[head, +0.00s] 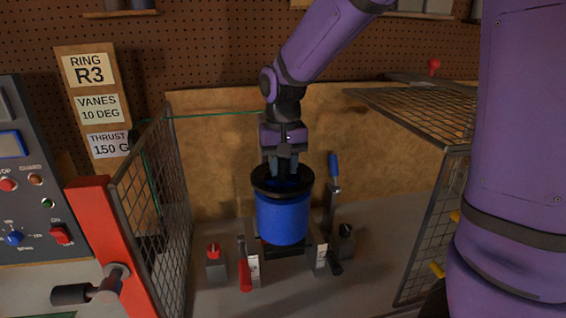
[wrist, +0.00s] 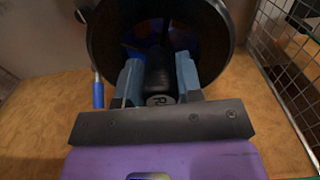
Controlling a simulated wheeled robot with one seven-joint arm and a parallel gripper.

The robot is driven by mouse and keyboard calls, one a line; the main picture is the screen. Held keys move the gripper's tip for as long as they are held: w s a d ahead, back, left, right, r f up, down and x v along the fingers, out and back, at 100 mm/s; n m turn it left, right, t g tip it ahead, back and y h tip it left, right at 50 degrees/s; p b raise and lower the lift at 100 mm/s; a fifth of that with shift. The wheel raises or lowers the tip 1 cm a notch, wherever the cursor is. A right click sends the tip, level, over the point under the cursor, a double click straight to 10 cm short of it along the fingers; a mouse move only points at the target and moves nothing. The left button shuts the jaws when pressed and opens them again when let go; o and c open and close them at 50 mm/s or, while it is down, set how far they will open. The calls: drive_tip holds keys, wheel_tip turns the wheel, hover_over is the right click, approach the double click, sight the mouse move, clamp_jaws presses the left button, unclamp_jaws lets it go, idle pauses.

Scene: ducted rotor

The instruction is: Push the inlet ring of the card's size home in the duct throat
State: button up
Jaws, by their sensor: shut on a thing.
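The card (head: 90,75) at the left reads RING R3, VANES 10 DEG, THRUST 150 G. The blue duct (head: 283,220) stands upright in a fixture inside the guard cage. A black inlet ring (head: 258,184) is at the duct's top mouth; I cannot tell how deep it sits. My gripper (head: 284,172) points down from above and is shut on a black part of the ring. In the wrist view the grey-blue fingers (wrist: 159,85) pinch that part, whose end label (wrist: 161,99) starts with R, the rest unclear. The ring's dark rim (wrist: 100,45) surrounds the fingertips there.
Mesh guard panels stand at left (head: 155,190) and right (head: 430,225), with a raised mesh lid (head: 420,110). A blue-handled lever (head: 334,168) and a red-handled one (head: 245,275) flank the duct. A red knob (head: 213,250) and black knob (head: 346,232) stand nearby.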

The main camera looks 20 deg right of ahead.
drive_tip(key=shift+f, duration=1.05)
drive_tip(key=o, duration=1)
drive_tip(key=shift+c, duration=0.2)
wheel_tip(320, 180, up, 11)
drive_tip(key=shift+f, duration=0.1)
drive_tip(key=s+d+r+n+t, duration=0.1)
drive_tip(key=s+d+t, duration=0.1)
drive_tip(key=s, duration=0.8)
drive_tip(key=s+d+r+n+t, duration=0.1)
drive_tip(key=s+d+t, duration=0.2)
drive_tip(key=s, duration=0.8)
drive_tip(key=shift+s+d+r, duration=0.25)
drive_tip(key=shift+s+d, duration=0.05)
drive_tip(key=shift+d, duration=0.7)
